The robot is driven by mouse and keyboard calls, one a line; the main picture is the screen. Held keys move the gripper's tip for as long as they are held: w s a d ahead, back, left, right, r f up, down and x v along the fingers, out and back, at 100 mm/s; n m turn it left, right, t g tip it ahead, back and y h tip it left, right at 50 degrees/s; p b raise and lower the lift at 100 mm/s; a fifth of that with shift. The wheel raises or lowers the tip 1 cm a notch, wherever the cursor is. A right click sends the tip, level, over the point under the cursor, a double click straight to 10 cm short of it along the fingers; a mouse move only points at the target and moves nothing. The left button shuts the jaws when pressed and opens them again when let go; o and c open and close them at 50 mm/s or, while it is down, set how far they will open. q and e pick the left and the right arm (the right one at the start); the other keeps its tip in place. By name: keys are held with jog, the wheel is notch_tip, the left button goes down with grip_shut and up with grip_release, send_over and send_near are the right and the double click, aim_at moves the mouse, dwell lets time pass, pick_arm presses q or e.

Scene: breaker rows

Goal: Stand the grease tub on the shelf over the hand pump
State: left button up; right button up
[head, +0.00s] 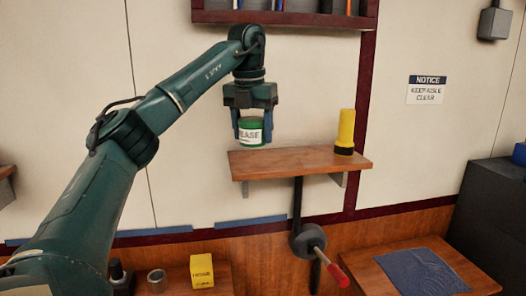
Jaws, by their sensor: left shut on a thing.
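The grease tub (251,139) is green with a white label reading "EASE" in part. My left gripper (254,127) points down and is shut on the tub, its fingers on either side of it. The tub is upright at the left part of a wooden shelf (290,164). Its base shows close to the shelf's back edge; I cannot tell whether it touches the board. The hand pump (307,240), grey with a red handle, is on the wall directly below this shelf. My right gripper is not in view.
A yellow flashlight (346,130) with a black base stands at the shelf's right end. The middle of the shelf is clear. A dark red rack (285,18) hangs above. Below are a yellow box (201,271), a metal can (157,281) and a blue cloth (422,272) on a right-hand board.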

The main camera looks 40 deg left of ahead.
aim_at(251, 119)
pick_arm(q)
jog(key=shift+f, duration=2.55)
jog(key=o, duration=1.2)
jog(key=shift+f, duration=0.15)
jog(key=shift+c, duration=0.2)
jog(key=r, duration=0.4)
jog(key=s+r, duration=0.1)
jog(key=r, duration=0.7)
jog(key=shift+s+d+r, duration=0.1)
jog(key=shift+s+d, duration=0.05)
jog(key=shift+d, duration=0.15)
